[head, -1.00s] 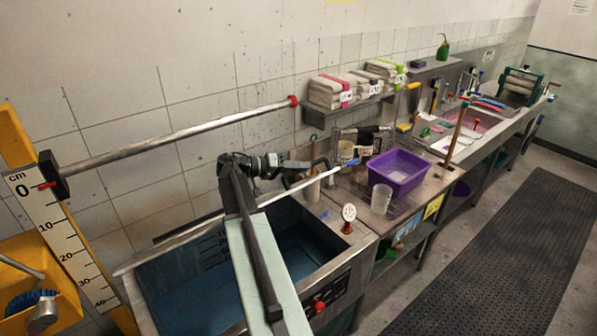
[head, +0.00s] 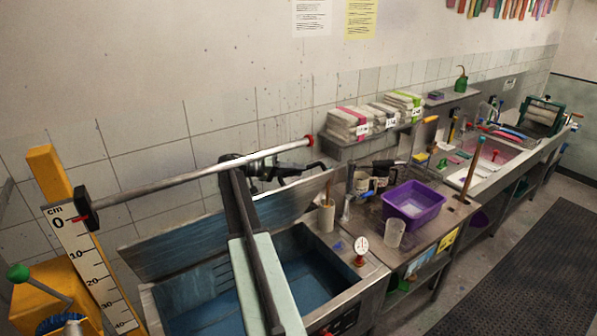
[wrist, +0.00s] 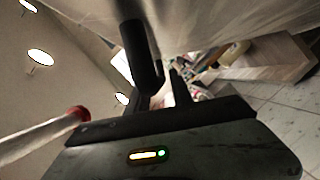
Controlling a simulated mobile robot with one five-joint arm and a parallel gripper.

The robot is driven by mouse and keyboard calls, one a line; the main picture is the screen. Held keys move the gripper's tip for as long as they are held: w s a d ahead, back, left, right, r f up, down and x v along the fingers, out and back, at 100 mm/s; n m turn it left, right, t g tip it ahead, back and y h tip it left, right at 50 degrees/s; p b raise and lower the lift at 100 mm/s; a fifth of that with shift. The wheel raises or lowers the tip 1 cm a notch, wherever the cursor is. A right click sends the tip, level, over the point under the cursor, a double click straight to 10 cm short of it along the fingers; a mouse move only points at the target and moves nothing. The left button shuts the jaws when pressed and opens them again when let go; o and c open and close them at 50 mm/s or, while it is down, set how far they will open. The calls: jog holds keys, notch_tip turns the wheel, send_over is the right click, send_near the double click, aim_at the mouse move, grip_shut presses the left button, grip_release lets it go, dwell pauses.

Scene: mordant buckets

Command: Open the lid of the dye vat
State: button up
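The dye vat (head: 372,283) is a steel tank with blue liquid inside, low in the head view. Its lid (head: 180,250) is raised at the back of the vat, tilted up toward the wall, its bluish underside facing me. My arm crosses in front of the vat and hides the lid's middle. My gripper (head: 305,170) is at the lid's upper edge, right of its middle.
A metal bar (head: 200,174) with a red end runs above the vat by the wall. A yellow post with a cm scale (head: 85,265) stands left. Right of the vat are a dial gauge (head: 361,248), a clear beaker (head: 394,233) and a purple tub (head: 414,204). The floor at right is open.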

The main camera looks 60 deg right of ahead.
jog(key=shift+o, duration=0.2)
jog(key=shift+w+a+r, duration=0.1)
jog(key=shift+w+a, duration=0.05)
jog(key=p+v, duration=0.1)
jog(key=v, duration=0.6)
jog(key=shift+p, duration=0.3)
